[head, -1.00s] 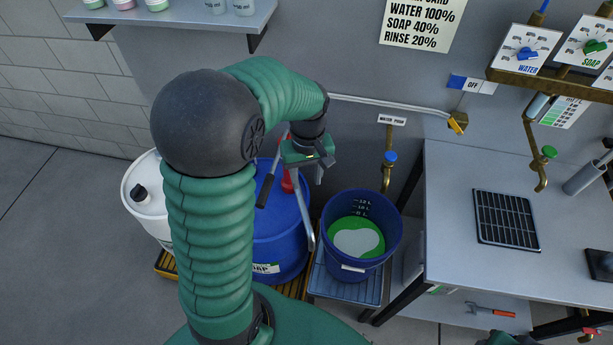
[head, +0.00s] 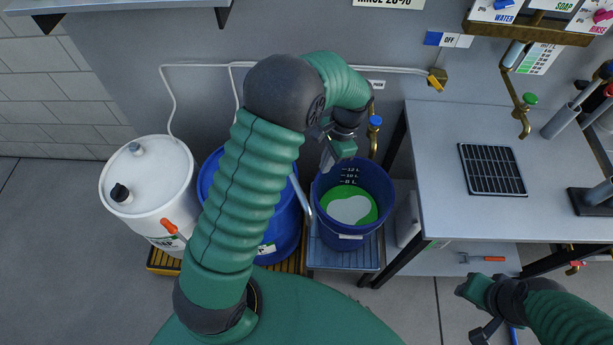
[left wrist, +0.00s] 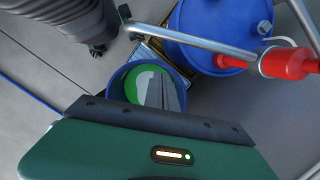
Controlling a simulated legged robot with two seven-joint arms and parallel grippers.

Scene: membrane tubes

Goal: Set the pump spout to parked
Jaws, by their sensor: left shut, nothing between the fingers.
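The pump spout is a thin silver pipe (head: 301,196) beside the bucket's left rim in the head view; my left arm hides its base. In the left wrist view the spout (left wrist: 200,41) runs left from a red pump fitting (left wrist: 285,63). It crosses in front of the blue drum (left wrist: 215,20), its free end outside the bucket's outline there. My left gripper (head: 326,163) is shut and empty, near the bucket's back left rim in the head view. Its fingers (left wrist: 163,93) overlap the bucket in the wrist view, apart from the spout. My right gripper (head: 474,300) is low at right, jaws unclear.
The blue bucket (head: 384,195) holds green and white liquid and stands on a blue stand (head: 330,257). A white drum (head: 145,180) stands left of the blue drum. A brass tap with blue knob (head: 374,122) is behind the bucket. The grey bench (head: 440,150) bounds the right.

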